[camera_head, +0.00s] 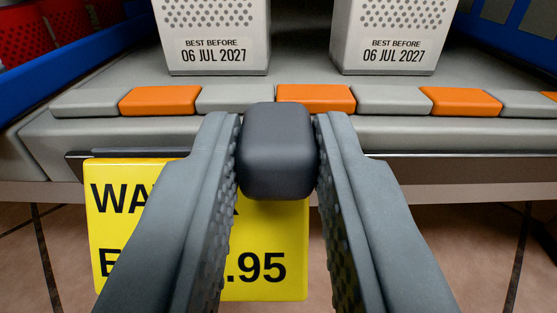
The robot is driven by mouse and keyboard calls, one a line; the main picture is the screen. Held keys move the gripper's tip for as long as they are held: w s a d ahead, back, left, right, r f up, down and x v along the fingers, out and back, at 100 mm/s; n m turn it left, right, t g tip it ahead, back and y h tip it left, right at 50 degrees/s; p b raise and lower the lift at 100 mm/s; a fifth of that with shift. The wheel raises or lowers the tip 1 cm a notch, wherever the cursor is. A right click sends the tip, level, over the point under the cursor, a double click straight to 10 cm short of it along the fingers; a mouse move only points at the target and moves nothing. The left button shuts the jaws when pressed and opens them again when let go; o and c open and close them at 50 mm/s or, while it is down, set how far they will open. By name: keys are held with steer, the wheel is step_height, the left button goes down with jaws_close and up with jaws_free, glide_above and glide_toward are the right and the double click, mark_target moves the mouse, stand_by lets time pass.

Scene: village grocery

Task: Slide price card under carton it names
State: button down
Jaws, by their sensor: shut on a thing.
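The yellow price card (264,235) hangs below the shelf's front edge, left of centre. My fingers cover part of its print; "WA", ".95" and a few partial letters show. My gripper (277,128) is shut on a dark grey rounded block (277,160) in front of the card's upper right part. How the block joins the card is hidden. Two pale cartons stand on the shelf, a left carton (213,30) and a right carton (391,32). Both read "BEST BEFORE 06 JUL 2027". Their upper parts are out of frame, and no product name shows.
A thin dark rail (440,155) runs along the shelf front (450,131); its left end shows near the card. Orange and grey blocks (315,97) line the shelf edge. Blue crate walls (105,48) flank the cartons. Right of my gripper, the rail looks clear.

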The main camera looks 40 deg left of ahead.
steer(key=shift+s+a, duration=0.1)
steer(key=c, duration=1.2)
jaws_free()
steer(key=shift+c, duration=0.2)
steer(key=v, duration=1.7)
steer(key=shift+s, duration=0.15)
steer(key=shift+r, duration=0.1)
